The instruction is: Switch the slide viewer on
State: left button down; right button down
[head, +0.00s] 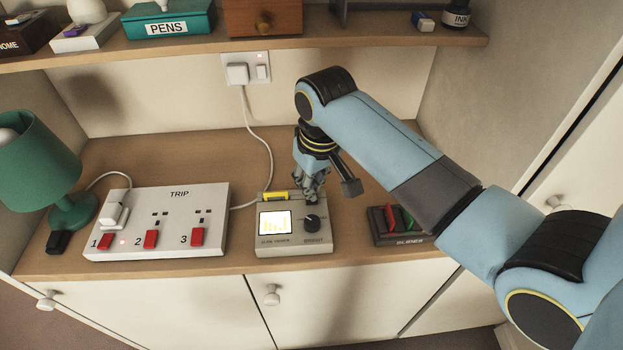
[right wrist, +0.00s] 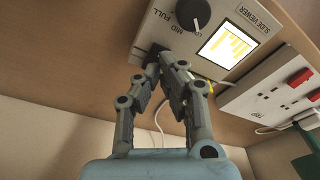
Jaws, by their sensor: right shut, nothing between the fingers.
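The slide viewer (head: 265,244) is a grey box on the desk, and its screen (head: 275,222) is lit white with yellow bars. A black knob (head: 312,223) sits right of the screen; the right wrist view shows the knob (right wrist: 187,14) and the lit screen (right wrist: 228,44) too. A yellow piece (head: 275,196) is at the viewer's back edge. My right gripper (head: 312,197) is shut and empty at the viewer's back right, behind the knob. In the right wrist view its fingertips (right wrist: 163,62) are close to the casing; I cannot tell whether they touch. My left gripper is out of view.
Left of the viewer lies a white TRIP power strip (head: 172,194) with red switches and a plug (head: 114,214) at 1. A green lamp (head: 40,160) stands far left. A slide rack (head: 403,240) is at right under my arm. A wall socket (head: 262,68) holds a plug.

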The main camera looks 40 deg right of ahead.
jog(key=shift+r, duration=2.35)
